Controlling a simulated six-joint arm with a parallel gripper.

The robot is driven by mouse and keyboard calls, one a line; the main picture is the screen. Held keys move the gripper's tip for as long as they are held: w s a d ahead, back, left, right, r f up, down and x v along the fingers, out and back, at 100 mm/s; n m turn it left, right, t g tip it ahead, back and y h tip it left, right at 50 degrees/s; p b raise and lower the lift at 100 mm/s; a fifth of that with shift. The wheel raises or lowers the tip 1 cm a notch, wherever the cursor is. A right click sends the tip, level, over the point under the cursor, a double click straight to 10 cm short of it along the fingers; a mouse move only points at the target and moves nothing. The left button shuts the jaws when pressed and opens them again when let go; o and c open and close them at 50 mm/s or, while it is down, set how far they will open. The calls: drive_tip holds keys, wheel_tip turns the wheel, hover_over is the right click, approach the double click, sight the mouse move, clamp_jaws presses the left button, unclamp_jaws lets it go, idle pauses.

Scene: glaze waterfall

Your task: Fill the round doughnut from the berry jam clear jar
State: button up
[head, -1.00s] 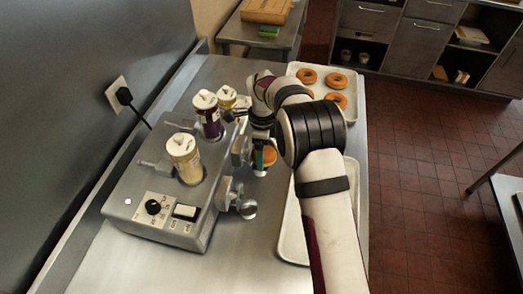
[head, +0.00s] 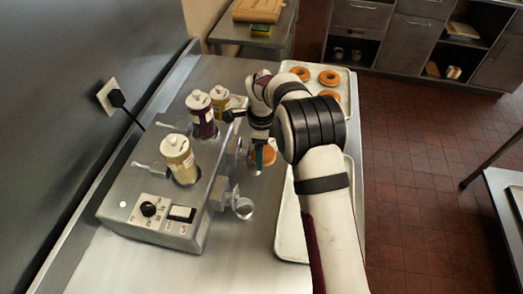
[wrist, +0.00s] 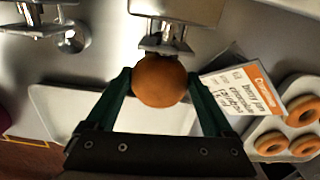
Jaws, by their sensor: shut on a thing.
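A round brown doughnut (wrist: 160,82) without a hole is held between the two green fingers of my gripper (wrist: 159,88). In the head view the gripper (head: 260,150) and doughnut (head: 269,156) are beside the filling machine (head: 143,213). In the wrist view the doughnut's edge meets a metal nozzle fitting (wrist: 165,42); I cannot tell whether the nozzle is inside it. A clear jar with dark purple berry jam (head: 203,122) stands upright on the machine, between a pale yellow jar (head: 180,158) in front and another yellow jar (head: 221,103) behind.
A second nozzle (head: 241,206) juts from the machine's front end. Ring doughnuts (head: 329,77) lie on a back tray (head: 345,100); an empty tray (head: 291,235) lies nearer. A printed orange-and-white card (wrist: 240,92) shows beside the held doughnut. A cord (head: 128,112) runs from the wall.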

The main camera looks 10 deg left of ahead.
idle(0.3)
drive_tip(key=shift+d, duration=2)
drive_tip(key=shift+d+r, duration=0.35)
drive_tip(key=shift+r, duration=0.3)
drive_tip(key=shift+d+r, duration=0.3)
drive_tip(key=shift+r, duration=0.4)
drive_tip(key=shift+d+r, duration=0.35)
drive_tip(key=shift+r, duration=0.3)
